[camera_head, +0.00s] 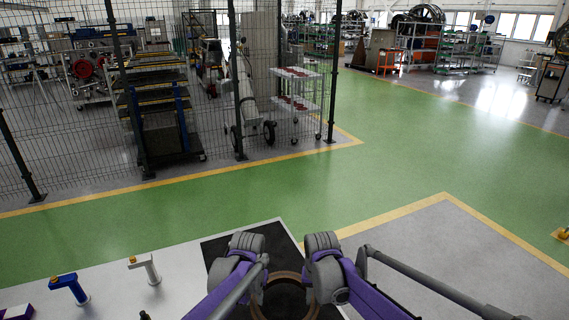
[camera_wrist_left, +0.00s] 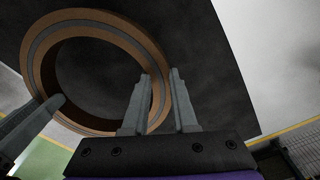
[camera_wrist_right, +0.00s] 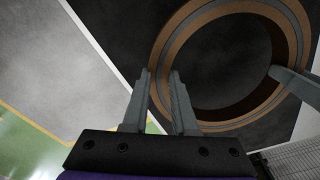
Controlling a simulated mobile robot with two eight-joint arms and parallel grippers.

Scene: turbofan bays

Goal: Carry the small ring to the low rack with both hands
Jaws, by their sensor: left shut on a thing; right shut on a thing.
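The small ring (camera_head: 288,276) is brown with a grey band on its face. It is over the black mat (camera_head: 218,247) on the white table; I cannot tell whether it touches the mat. My left gripper (camera_wrist_left: 160,78) is shut on the ring's wall, one finger inside and one outside. My right gripper (camera_wrist_right: 160,76) is shut on the opposite side the same way. In the head view my arms hide much of the ring. I cannot tell which rack is the low one.
Blue-handled (camera_head: 68,288) and white-handled (camera_head: 146,269) tools stand on the table at left. Beyond is a clear green floor (camera_head: 400,140). A mesh fence (camera_head: 60,110) encloses a dark stand (camera_head: 165,125) and a shelved trolley (camera_head: 298,88). Orange and green racks (camera_head: 418,48) stand far back.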

